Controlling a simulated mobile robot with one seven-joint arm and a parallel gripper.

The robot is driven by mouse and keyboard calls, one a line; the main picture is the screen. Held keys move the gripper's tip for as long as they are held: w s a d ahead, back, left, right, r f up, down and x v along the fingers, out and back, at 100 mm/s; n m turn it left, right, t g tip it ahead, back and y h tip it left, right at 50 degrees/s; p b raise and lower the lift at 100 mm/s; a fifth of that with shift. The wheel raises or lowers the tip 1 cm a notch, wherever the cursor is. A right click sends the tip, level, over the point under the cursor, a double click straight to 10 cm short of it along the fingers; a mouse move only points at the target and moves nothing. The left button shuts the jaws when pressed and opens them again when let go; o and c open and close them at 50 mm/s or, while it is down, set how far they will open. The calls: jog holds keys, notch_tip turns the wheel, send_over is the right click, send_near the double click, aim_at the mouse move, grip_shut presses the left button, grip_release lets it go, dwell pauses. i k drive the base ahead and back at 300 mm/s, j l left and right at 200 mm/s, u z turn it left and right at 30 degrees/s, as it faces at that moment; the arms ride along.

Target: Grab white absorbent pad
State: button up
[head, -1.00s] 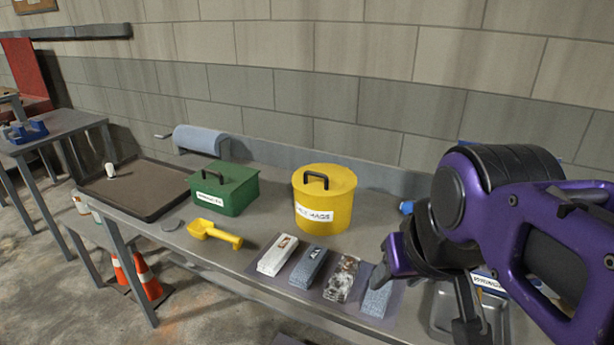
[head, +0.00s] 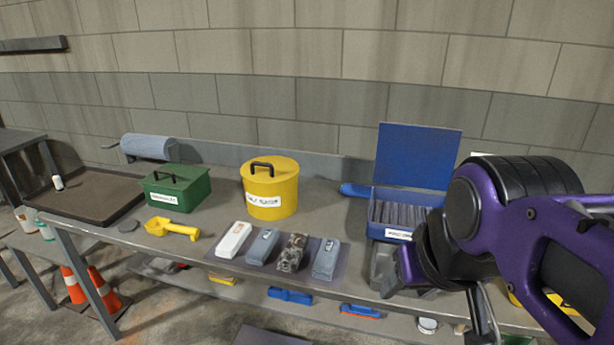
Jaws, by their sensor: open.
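A white absorbent pad (head: 233,242) lies on a dark mat (head: 338,276) near the front of the grey workbench. It is the leftmost of a row, beside a blue-grey pad (head: 263,246), a dark stained pad (head: 291,252) and another blue-grey pad (head: 326,259). My gripper (head: 408,272) is at the right, over the bench's front edge, well apart from the white pad. It is open, with nothing seen in it; its fingers are partly hidden by my arm.
A yellow lidded bucket (head: 271,190), green box (head: 177,187) and yellow scoop (head: 172,229) stand left of or behind the pads. An open blue case (head: 416,155) stands behind my gripper. A brown tray (head: 84,201) is at far left. Orange cones (head: 104,291) stand below.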

aim_at(290, 260)
jog(key=j+z, duration=0.15)
jog(key=z, duration=0.3)
jog(key=j+z, duration=0.15)
jog(key=z, duration=0.35)
jog(key=k+j, duration=0.1)
jog(key=j, duration=1.6)
